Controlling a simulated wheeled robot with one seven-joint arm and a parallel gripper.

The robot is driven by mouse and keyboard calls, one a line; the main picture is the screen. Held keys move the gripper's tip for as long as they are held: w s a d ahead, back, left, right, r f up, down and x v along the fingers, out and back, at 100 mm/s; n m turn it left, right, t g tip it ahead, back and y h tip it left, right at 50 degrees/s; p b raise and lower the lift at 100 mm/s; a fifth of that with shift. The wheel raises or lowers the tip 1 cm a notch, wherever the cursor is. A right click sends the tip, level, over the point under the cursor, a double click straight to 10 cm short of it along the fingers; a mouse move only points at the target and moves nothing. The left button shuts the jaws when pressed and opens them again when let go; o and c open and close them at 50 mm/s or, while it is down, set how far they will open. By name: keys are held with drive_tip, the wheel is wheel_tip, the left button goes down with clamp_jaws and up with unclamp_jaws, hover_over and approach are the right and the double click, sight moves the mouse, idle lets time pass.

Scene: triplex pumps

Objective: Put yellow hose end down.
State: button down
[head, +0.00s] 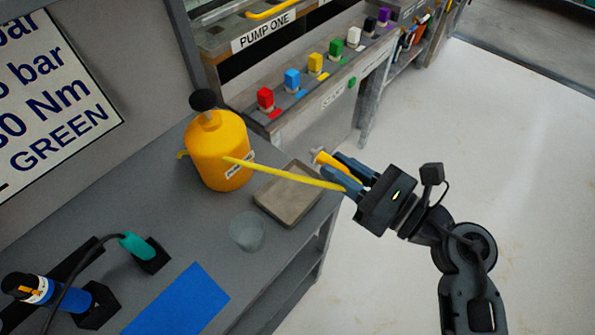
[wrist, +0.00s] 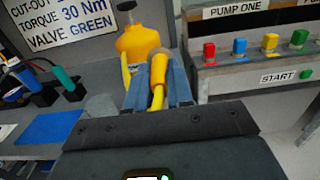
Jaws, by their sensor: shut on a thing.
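My gripper (head: 352,174) is shut on the yellow hose end (head: 322,157), holding it in the air near the bench's right edge, beside the tray. In the wrist view the hose end (wrist: 158,72) sits between my two fingers (wrist: 160,92). The yellow hose (head: 285,172) runs from the yellow tank (head: 217,150) over the tray to my gripper. The tank stands upright on the bench with a black knob on top, and also shows in the wrist view (wrist: 139,42). Part of the hose end is hidden by the fingers.
A shallow grey-brown tray (head: 290,212) lies on the grey bench (head: 190,235) under the hose. A clear cup (head: 247,232) stands left of it. A blue mat (head: 180,303) and tools in black holders lie nearer. The pump panel (head: 300,95) with coloured knobs is behind.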

hover_over(301, 185)
wheel_tip(301, 185, down, 6)
drive_tip(key=shift+w+r, duration=0.1)
drive_tip(key=shift+r, duration=0.05)
drive_tip(key=shift+f, duration=1.9)
drive_tip(key=shift+f+b, duration=0.1)
drive_tip(key=shift+b, duration=0.25)
drive_tip(key=shift+f+b, duration=0.35)
drive_tip(key=shift+f, duration=0.2)
